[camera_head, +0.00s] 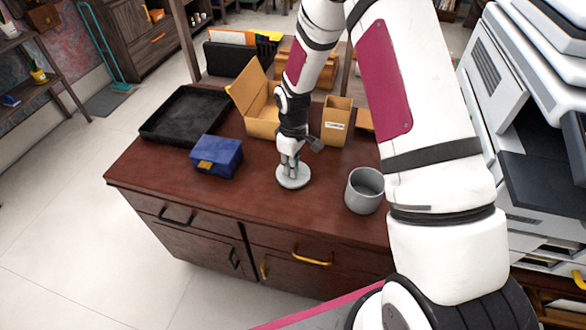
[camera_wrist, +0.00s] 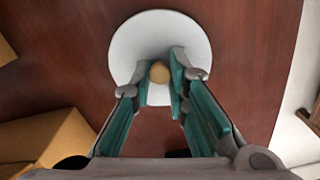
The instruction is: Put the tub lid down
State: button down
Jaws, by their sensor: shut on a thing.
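The tub lid is a round, pale grey-white disc (camera_head: 293,180) with a small tan knob at its centre. It is over the front part of the brown desk (camera_head: 260,203), and I cannot tell whether it touches the surface. In the wrist view the lid (camera_wrist: 133,35) lies flat below my fingers. My gripper (camera_head: 291,166) points down at it, and in the wrist view my gripper (camera_wrist: 160,75) is shut on the knob. An open grey tub (camera_head: 362,194) stands on the desk to the right of the lid.
A blue box (camera_head: 216,157) with a yellow clasp sits to the left, with a black tray (camera_head: 152,132) behind it. An open cardboard box (camera_head: 262,126) and a tan holder (camera_head: 337,125) stand behind my gripper. The desk's front edge is near; bare desk lies left of the lid.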

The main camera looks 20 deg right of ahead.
jog(key=shift+f, duration=0.75)
jog(key=c, duration=1.6)
grip_release()
jog(key=shift+f, duration=0.15)
jog(key=shift+o, duration=0.2)
